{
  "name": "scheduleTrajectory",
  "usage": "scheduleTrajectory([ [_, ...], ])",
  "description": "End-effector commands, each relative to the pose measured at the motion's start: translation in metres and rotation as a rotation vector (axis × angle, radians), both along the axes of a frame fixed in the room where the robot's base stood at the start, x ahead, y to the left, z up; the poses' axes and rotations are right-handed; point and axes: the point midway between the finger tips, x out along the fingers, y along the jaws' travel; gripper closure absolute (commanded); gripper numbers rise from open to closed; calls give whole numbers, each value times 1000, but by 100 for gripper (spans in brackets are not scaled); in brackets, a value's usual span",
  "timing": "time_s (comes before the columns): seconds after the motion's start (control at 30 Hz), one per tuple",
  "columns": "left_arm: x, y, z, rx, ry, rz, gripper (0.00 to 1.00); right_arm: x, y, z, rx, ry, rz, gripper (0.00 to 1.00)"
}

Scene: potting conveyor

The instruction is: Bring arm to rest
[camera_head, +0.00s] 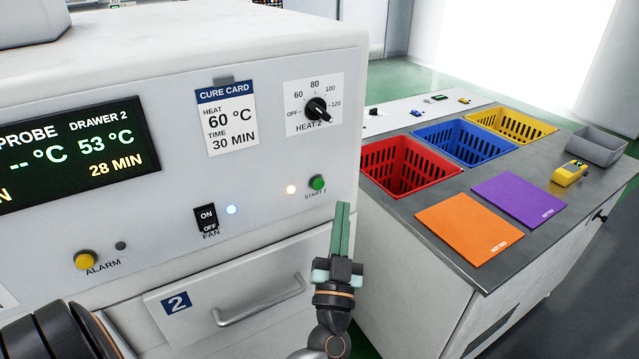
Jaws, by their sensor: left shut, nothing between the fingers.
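My left gripper (343,207) is in the lower middle of the head view, with its green fingers pointing up and shut on nothing. It is in front of the right edge of the white oven's front panel (262,172), just below the green START 2 button (317,182). I cannot tell whether the fingertips touch the panel. A dark part of my own arm shows at the lower left. My right gripper is not in view.
Drawer 2 (177,303) with its bar handle (260,300) appears closed. The HEAT 2 knob (318,108) is above the button. To the right, a grey bench holds red (375,187), blue (437,160) and yellow (505,138) baskets, orange (470,225) and purple (520,198) mats.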

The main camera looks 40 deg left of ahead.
Motion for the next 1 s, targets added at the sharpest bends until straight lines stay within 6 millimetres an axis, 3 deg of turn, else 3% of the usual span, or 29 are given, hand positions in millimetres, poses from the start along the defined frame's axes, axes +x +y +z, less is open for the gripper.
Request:
scheduleTrajectory([
  [0.73, 0, -3, -3, 5, 7, -23, 100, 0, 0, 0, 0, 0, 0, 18],
  [0.87, 0, -28, -26, 12, 60, -173, 100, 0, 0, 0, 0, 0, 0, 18],
  [0.97, -6, -61, -67, -4, 174, -371, 100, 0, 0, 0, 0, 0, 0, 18],
  [1.0, -12, -75, -88, -23, 242, -453, 100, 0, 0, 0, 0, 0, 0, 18],
])
